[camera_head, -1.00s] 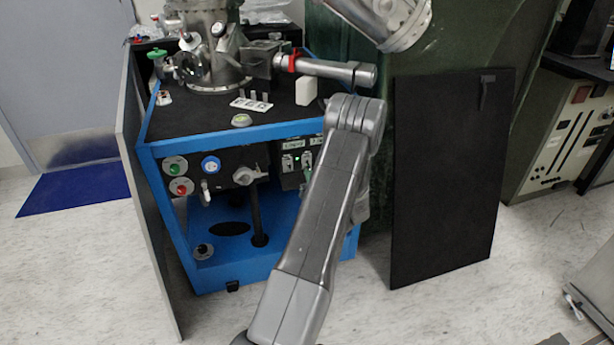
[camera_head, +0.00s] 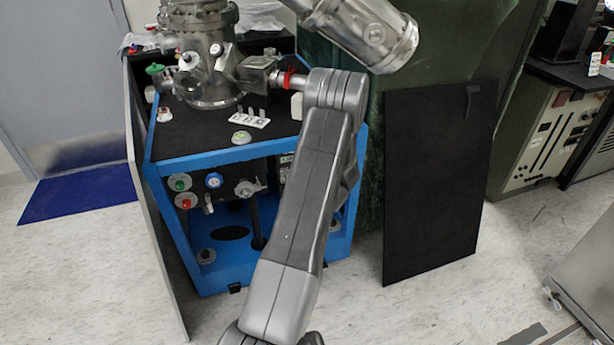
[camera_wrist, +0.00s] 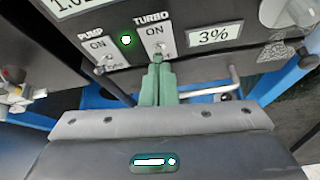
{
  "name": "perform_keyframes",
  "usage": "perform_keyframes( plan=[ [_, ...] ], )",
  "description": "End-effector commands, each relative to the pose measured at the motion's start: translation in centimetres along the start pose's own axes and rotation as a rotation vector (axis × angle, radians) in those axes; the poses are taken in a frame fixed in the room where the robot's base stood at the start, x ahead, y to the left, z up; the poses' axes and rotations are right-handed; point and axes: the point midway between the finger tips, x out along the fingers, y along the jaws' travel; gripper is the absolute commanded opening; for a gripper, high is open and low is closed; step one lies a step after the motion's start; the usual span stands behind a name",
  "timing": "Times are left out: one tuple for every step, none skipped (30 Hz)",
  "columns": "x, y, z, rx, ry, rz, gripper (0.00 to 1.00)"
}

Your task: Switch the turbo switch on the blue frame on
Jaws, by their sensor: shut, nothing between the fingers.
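The blue frame (camera_head: 262,147) stands left of centre in the head view, with my arm in front of its right side. In the wrist view, the TURBO switch plate (camera_wrist: 154,34) is white, marked ON, with a small toggle (camera_wrist: 159,50) low on it. My gripper (camera_wrist: 157,62) has green fingers, shut and empty, with the tips right at the toggle. I cannot tell whether they touch it, and they partly hide it and the lettering below. In the head view my gripper is hidden behind my arm.
The PUMP switch (camera_wrist: 101,48) is left of TURBO, with a lit green light (camera_wrist: 126,39) between them. A display reading 3% (camera_wrist: 214,37) is to the right. A metal handle (camera_wrist: 222,88) sits below it. A black panel (camera_head: 440,180) stands right of the frame.

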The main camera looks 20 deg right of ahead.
Motion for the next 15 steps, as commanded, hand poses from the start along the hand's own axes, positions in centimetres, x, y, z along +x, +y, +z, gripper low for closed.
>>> perform_keyframes(
  plan=[
    [0.1,-0.1,-0.5,0.003,0.002,-0.001,0.0],
    [0.1,-0.1,-0.5,0.003,0.001,0.0,0.0],
    [0.1,-0.1,-0.5,0.003,0.001,0.0,0.0],
    [0.1,-0.1,-0.5,0.003,0.0,0.0,0.0],
    [0.1,-0.1,-0.5,0.003,0.0,0.0,0.0],
    [0.1,-0.1,-0.4,0.002,0.0,0.0,0.0],
    [0.1,-0.1,-0.3,0.002,-0.001,0.0,0.0],
    [0.0,-0.1,-0.2,0.002,-0.001,0.0,0.0],
    [-0.1,0.0,-0.1,0.002,-0.001,0.0,0.0],
    [-0.1,0.0,0.0,0.002,-0.001,0.0,0.0],
    [-0.2,0.0,0.2,0.002,-0.002,0.0,0.0],
    [-0.3,0.1,0.3,0.002,-0.002,0.001,0.0],
    [-0.4,0.1,0.5,0.002,-0.002,0.001,0.0],
    [-0.4,0.1,0.6,0.002,-0.002,0.001,0.0],
    [-0.5,0.1,0.8,0.002,-0.002,0.001,0.0]
  ],
)
